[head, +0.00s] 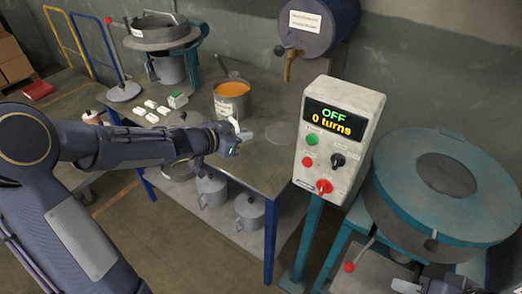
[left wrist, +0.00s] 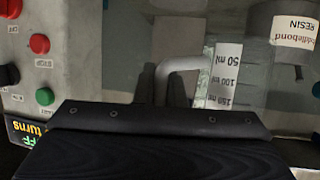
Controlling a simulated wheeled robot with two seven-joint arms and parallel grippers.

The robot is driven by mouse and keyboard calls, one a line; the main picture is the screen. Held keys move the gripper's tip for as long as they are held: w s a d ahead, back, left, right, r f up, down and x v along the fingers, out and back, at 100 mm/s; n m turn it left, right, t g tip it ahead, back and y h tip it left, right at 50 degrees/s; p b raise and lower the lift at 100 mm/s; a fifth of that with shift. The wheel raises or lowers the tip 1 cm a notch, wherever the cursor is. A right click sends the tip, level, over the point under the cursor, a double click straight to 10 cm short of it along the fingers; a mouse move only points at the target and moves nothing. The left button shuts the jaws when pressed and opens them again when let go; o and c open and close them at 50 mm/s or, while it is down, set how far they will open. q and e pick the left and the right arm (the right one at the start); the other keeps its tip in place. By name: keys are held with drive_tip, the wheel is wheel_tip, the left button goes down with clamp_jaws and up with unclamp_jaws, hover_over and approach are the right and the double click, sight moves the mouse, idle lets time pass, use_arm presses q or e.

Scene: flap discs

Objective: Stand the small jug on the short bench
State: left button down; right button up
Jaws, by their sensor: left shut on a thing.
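The small jug is clear, with a white 50, 100 and 150 ml scale (left wrist: 224,76) and a pale handle (left wrist: 183,66) in the left wrist view. My left gripper (head: 236,141) is shut on it over the metal table (head: 272,172). In the head view only a small pale part of the jug (head: 244,134) shows at the fingertips.
A can of orange stuff (head: 232,105), several white blocks (head: 157,107) and a blue drum (head: 316,25) are at the back. A control box (head: 337,140) reading OFF, 0 turns, stands right of the gripper. A teal round machine (head: 445,190) fills the right.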

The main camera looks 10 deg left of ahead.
use_arm(q)
drive_tip(key=w+d+f+b, duration=0.1)
drive_tip(key=d+f+b, duration=0.1)
drive_tip(key=w+d+f+b, duration=0.1)
drive_tip(key=d+f+b, duration=0.1)
drive_tip(key=w+d+f+b, duration=0.1)
drive_tip(key=d+f+b, duration=0.1)
drive_tip(key=f, duration=0.1)
drive_tip(key=shift+w+d+f, duration=0.1)
drive_tip(key=shift+w+d, duration=0.1)
drive_tip(key=shift+d, duration=0.1)
drive_tip(key=shift+f+b, duration=0.9)
drive_tip(key=shift+f, duration=0.55)
drive_tip(key=shift+f, duration=0.2)
drive_tip(key=c, duration=1.5)
unclamp_jaws()
